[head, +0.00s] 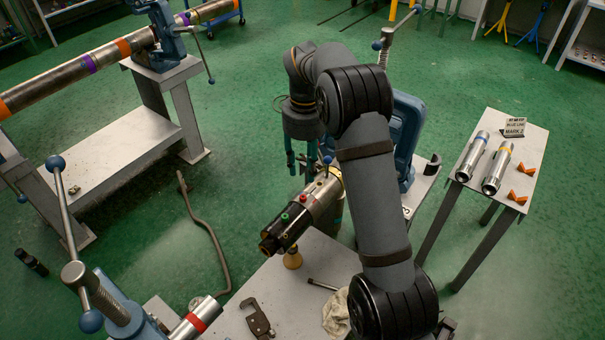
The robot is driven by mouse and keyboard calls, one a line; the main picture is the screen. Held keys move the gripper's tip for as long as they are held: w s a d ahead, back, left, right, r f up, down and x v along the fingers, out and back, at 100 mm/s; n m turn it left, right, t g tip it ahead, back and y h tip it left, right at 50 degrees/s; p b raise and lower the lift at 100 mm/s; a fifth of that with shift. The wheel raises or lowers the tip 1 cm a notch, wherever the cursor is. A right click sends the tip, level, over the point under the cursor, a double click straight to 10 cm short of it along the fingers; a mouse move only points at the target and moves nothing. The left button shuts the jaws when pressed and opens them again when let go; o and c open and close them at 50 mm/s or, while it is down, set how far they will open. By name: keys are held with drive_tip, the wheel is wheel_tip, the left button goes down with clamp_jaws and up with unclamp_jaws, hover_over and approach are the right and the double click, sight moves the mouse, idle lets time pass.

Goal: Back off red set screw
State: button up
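A dark, steel-ended cylindrical fitting (325,203) lies at a slant, its far end toward the blue vise (408,128). The red set screw (303,199) stands up from its upper side. A green screw (285,216) sits nearer its front end, and a blue knob or screw (327,160) shows at the far end. My gripper (301,168) points down above and behind the fitting, apart from the red screw. Its two teal fingers are spread, with no held object visible between them. My arm hides part of the vise and the fitting's far end.
A work plate (280,290) below holds a clamp piece (258,318), a short rod (322,285) and a rag (336,312). A brass stand (292,258) is under the fitting's front. A side table (535,150) at right holds two cylinders. Another vise (110,305) stands front left.

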sight(303, 197)
drive_tip(key=f+p, duration=0.1)
drive_tip(key=f, duration=0.4)
drive_tip(key=f+p, duration=0.1)
drive_tip(key=f, duration=0.4)
drive_tip(key=shift+s+a+f, duration=0.1)
drive_tip(key=shift+a, duration=0.1)
drive_tip(key=shift+c, duration=0.7)
clamp_jaws()
